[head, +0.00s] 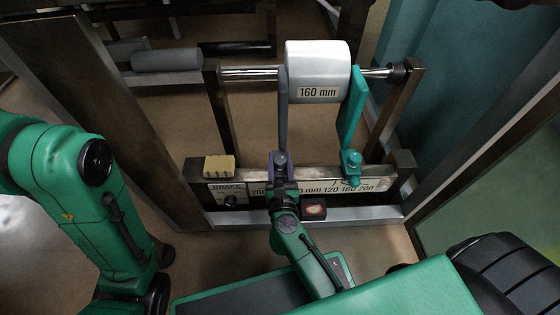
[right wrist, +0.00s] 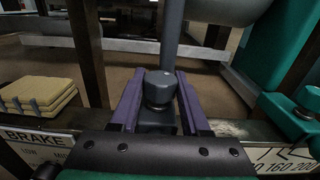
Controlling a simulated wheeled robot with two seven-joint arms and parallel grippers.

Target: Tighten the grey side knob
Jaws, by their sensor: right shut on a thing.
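The grey side knob (right wrist: 160,88) sits at the foot of the grey side arm (head: 283,112), on the scale rail. It also shows in the head view (head: 280,158). My right gripper (head: 281,180) reaches it from the front. In the right wrist view, its purple fingers (right wrist: 158,100) stand on either side of the knob and are shut on it. The teal side arm (head: 352,105) has its own teal knob (head: 351,158) to the right. A white roll (head: 318,72) marked 160 mm lies between the two side arms on a metal rod. My left arm shows, but its gripper is out of view.
The scale rail (head: 232,188) carries a BRAKE label and numbers. Yellow pads (head: 219,166) lie on its left end. A small dark box with a reddish top (head: 314,209) is just right of my right gripper. Dark posts flank the rod.

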